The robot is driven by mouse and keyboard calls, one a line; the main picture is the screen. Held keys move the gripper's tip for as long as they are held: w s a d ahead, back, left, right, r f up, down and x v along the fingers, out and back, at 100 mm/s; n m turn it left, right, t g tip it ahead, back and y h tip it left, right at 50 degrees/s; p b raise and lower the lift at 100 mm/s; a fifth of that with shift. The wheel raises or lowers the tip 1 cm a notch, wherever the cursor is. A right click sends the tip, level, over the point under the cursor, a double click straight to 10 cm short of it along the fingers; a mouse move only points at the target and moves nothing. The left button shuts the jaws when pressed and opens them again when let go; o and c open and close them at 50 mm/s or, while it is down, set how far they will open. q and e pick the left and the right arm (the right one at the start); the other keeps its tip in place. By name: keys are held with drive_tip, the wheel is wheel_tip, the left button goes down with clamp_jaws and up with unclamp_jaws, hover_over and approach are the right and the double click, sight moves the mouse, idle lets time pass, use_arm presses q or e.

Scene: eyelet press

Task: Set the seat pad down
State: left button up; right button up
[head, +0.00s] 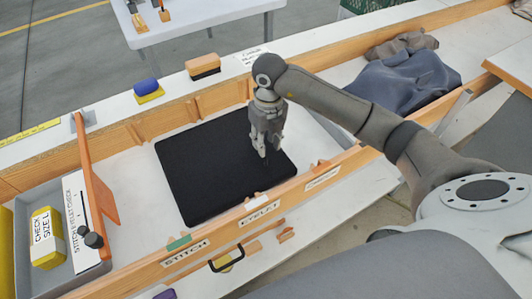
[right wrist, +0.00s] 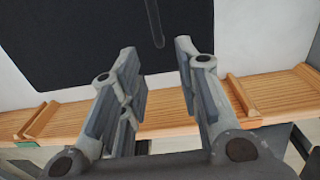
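The seat pad, seemingly the flat black square (head: 205,165), lies flat on the pale floor of a wood-edged bay on the bench. It also shows at the top of the right wrist view (right wrist: 90,40), beyond the fingers, with a thin line or slit on it. My right gripper (head: 264,156) points down over the right part of the pad. In the right wrist view my right gripper (right wrist: 158,55) has its fingers apart with nothing between them. I cannot tell whether the fingertips touch the pad. My left gripper is not in view.
A wooden front rail (head: 215,243) with labels such as STITCH and EYELET borders the bay. A grey tray (head: 20,235) with a yellow box (head: 46,238) stands at left. Brushes (head: 203,66) sit on the back ledge. Grey-blue cloth (head: 405,82) lies at right.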

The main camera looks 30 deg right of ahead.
drive_tip(key=shift+d+r, duration=0.1)
drive_tip(key=shift+r, duration=2.1)
